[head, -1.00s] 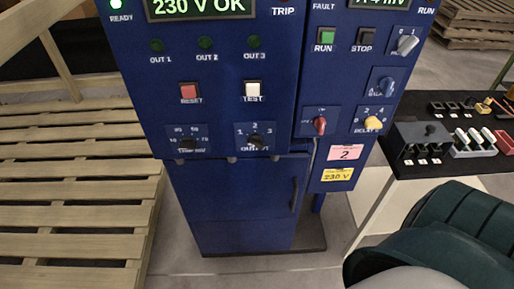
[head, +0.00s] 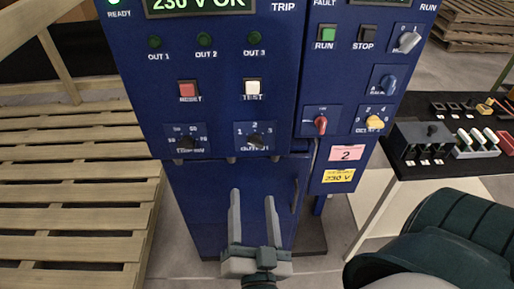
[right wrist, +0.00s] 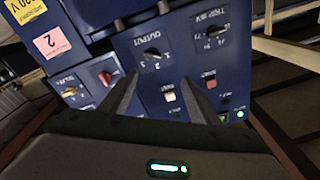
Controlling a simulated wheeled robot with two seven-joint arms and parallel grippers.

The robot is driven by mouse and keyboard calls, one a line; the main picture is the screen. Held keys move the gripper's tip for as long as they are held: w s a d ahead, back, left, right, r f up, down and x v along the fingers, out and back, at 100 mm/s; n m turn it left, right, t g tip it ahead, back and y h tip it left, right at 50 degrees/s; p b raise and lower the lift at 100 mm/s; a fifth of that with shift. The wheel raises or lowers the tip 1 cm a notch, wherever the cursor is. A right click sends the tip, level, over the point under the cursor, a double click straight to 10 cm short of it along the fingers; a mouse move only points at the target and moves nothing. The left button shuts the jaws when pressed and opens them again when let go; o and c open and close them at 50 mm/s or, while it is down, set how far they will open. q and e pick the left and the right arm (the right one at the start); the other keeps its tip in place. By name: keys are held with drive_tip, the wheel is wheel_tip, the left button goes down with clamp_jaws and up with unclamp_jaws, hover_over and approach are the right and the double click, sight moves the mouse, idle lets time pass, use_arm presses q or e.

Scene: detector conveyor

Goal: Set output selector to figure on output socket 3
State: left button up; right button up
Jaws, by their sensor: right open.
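The output selector (head: 255,141) is a small dark knob on the blue cabinet front, with 1, 2 and 3 marked around it. I cannot tell which number it points at. It also shows, turned around, in the right wrist view (right wrist: 152,54). My right gripper (head: 252,194) is open and empty, below the selector in the head view, fingers pointing up toward it. In the right wrist view the fingers (right wrist: 163,82) stand apart with the panel ahead, and the selector appears beyond them. My left gripper is not in view.
A similar dark knob (head: 187,142) sits left of the selector. The red RESET (head: 188,91) and white TEST (head: 253,89) buttons are above. A red knob (head: 320,124) is to the right. A wooden pallet (head: 80,180) is at left, and a black-topped table (head: 425,165) at right.

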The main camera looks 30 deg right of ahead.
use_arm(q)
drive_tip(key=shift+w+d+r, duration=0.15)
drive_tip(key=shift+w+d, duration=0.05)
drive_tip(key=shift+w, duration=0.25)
use_arm(e)
drive_tip(key=shift+s+d+r+m+g, duration=0.3)
drive_tip(key=shift+s+d+r+g, duration=0.05)
drive_tip(key=shift+s+d+g, duration=0.3)
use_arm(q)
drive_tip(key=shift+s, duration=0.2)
use_arm(e)
drive_tip(key=shift+w, duration=0.1)
drive_tip(key=b, duration=0.2)
approach(257, 145)
drive_tip(key=p+x, duration=0.1)
drive_tip(key=x, duration=0.6)
drive_tip(key=shift+w+d, duration=0.1)
drive_tip(key=shift+w, duration=0.15)
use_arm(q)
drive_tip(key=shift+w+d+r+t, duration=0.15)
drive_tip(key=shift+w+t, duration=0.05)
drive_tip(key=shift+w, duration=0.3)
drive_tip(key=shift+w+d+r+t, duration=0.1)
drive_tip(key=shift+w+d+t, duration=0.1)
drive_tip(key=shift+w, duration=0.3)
use_arm(e)
drive_tip(key=shift+w+d, duration=0.4)
drive_tip(key=shift+w, duration=0.2)
